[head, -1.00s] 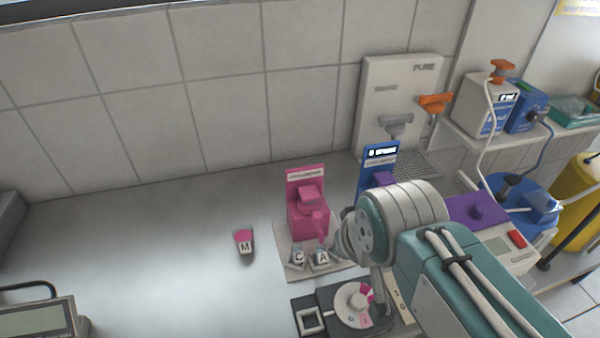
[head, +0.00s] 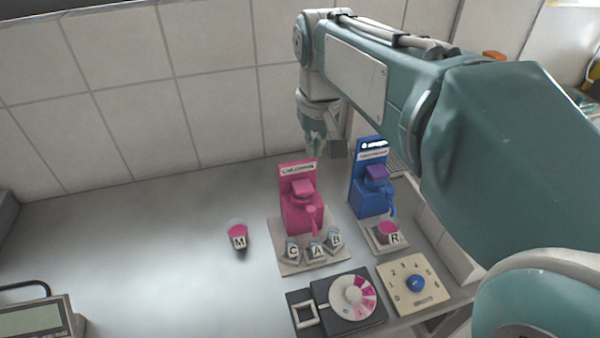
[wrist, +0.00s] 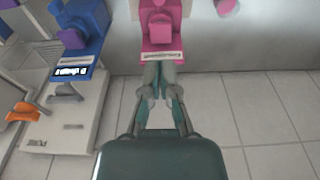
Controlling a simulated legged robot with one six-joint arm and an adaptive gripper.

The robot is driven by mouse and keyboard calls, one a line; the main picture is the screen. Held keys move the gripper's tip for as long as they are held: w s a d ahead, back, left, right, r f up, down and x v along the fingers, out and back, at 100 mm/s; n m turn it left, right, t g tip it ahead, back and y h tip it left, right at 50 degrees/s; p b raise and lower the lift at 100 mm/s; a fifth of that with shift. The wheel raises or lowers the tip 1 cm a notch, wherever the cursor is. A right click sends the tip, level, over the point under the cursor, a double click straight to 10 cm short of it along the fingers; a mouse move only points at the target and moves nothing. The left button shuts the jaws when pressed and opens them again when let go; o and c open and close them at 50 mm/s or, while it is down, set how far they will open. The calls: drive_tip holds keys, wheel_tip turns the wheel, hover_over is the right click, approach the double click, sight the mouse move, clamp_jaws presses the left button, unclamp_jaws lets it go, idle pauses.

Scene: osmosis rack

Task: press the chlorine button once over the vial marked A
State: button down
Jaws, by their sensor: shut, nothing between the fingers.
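The pink dispenser (head: 300,208) stands at the back of the bench, its label too small to read surely; I take it as the chlorine one. Its raised pink button block (head: 303,188) sits on its front, and also shows in the wrist view (wrist: 160,27). Vial A (head: 316,251) stands at its foot between vial C (head: 292,250) and vial B (head: 334,240), near the spout. My gripper (head: 316,150) is shut and empty, above and behind the label plate, pointing down. In the wrist view its fingertips (wrist: 160,68) overlap the plate's edge; contact cannot be told.
A blue dispenser (head: 372,188) with vial R (head: 390,234) stands close on the right. Vial M (head: 238,236) is alone on the left. A dial device (head: 350,298) and a numbered knob panel (head: 413,284) lie in front.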

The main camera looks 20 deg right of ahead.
drive_tip(key=g, duration=0.2)
hover_over(303, 186)
drive_tip(key=shift+w+f, duration=0.1)
drive_tip(key=shift+f, duration=0.05)
wheel_tip(303, 186, down, 14)
idle(0.6)
drive_tip(key=shift+f, duration=0.1)
drive_tip(key=shift+f, duration=0.85)
